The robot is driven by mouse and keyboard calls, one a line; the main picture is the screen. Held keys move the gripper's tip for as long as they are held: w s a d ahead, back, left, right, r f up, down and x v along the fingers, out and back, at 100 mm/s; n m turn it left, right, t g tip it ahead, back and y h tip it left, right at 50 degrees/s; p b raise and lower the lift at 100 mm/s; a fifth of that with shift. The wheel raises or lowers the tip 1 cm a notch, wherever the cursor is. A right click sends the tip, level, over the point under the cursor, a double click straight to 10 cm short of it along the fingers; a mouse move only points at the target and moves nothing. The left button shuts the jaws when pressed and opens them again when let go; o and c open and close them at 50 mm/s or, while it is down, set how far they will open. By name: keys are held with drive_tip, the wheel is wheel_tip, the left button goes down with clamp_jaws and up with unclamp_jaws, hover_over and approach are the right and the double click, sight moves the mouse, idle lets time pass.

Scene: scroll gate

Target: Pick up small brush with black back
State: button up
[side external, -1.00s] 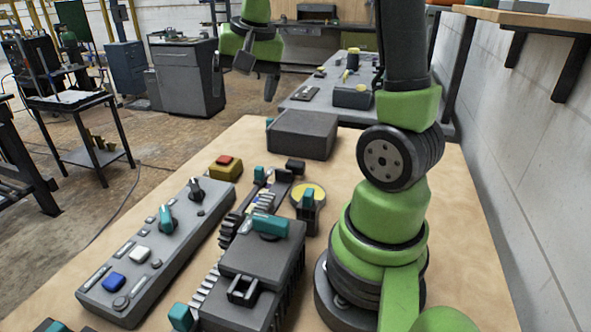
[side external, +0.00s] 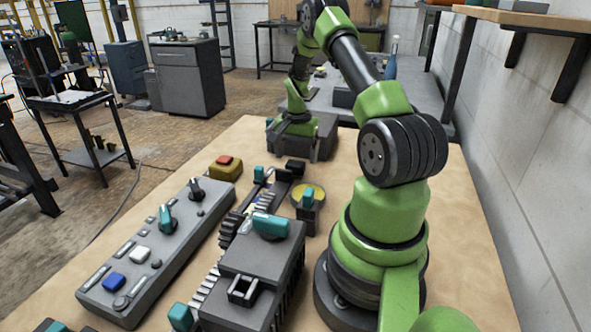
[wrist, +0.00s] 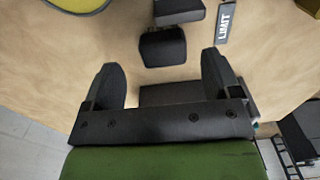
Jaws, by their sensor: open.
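I cannot pick out a small brush with a black back for certain in either view. My gripper (side external: 297,130) is low at the far end of the table, at the dark grey box (side external: 325,124). In the wrist view my gripper (wrist: 161,72) is open, with its two dark fingers wide apart and nothing held between them. Part of a dark block (wrist: 182,94) shows below and between the fingers, mostly hidden by the gripper body. A small black block (wrist: 162,47) lies just beyond the fingertips; it also shows in the side view (side external: 295,166).
A yellow disc (wrist: 75,3) and a LIMIT label (wrist: 226,23) lie beyond the fingers. A grey control panel (side external: 160,245), a toothed rack (side external: 232,230) and a grey housing (side external: 255,262) fill the table's left and front. A red-topped yellow button box (side external: 225,168) stands at the left edge.

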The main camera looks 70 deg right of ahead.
sight(295, 163)
wheel_tip(295, 163, down, 5)
drive_tip(key=shift+w, duration=0.15)
drive_tip(key=c, duration=1)
